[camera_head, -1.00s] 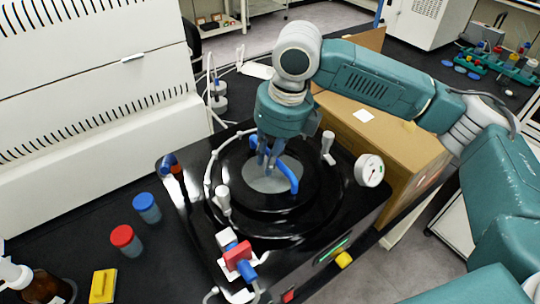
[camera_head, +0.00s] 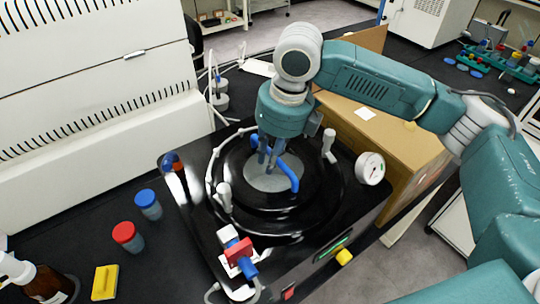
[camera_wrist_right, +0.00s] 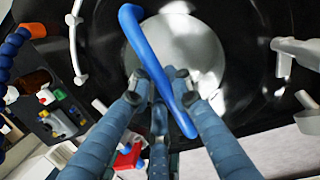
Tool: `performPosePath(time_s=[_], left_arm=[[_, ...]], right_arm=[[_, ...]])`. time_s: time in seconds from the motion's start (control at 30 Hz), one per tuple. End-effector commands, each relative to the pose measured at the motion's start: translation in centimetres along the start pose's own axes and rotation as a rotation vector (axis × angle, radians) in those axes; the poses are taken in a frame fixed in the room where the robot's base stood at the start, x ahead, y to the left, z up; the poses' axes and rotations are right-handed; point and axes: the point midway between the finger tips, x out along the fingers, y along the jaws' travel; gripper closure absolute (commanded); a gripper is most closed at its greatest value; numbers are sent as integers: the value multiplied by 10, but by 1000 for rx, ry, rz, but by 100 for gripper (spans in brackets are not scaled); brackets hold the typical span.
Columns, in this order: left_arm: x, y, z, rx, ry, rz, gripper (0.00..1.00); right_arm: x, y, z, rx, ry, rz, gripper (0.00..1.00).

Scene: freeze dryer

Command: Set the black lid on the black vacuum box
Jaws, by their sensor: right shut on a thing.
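The black vacuum box (camera_head: 352,224) stands on the dark bench, with a gauge and white clamp handles on its top. The round black lid (camera_head: 300,212), with a grey centre disc and a blue handle (camera_head: 290,176), is over the top of the box. It appears to lie about level within the ring of clamps; I cannot tell whether it touches the box. My right gripper (camera_head: 268,160) is shut on the blue handle from above. In the right wrist view the fingers close around the blue handle (camera_wrist_right: 150,50) over the grey disc. My left gripper is not in view.
A red-capped jar (camera_head: 127,238), a blue-capped jar (camera_head: 148,205), a yellow block (camera_head: 104,282) and a brown bottle (camera_head: 48,284) stand left of the box. A red valve (camera_head: 239,252) is at its front. A cardboard box (camera_head: 400,150) is behind right.

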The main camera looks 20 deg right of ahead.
Motion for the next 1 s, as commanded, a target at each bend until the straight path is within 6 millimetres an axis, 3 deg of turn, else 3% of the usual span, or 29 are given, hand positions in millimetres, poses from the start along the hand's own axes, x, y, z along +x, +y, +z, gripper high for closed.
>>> performPosePath(time_s=[1.0], left_arm=[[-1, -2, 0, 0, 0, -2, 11]], right_arm=[[9, -1, -1, -1, -2, 0, 100]])
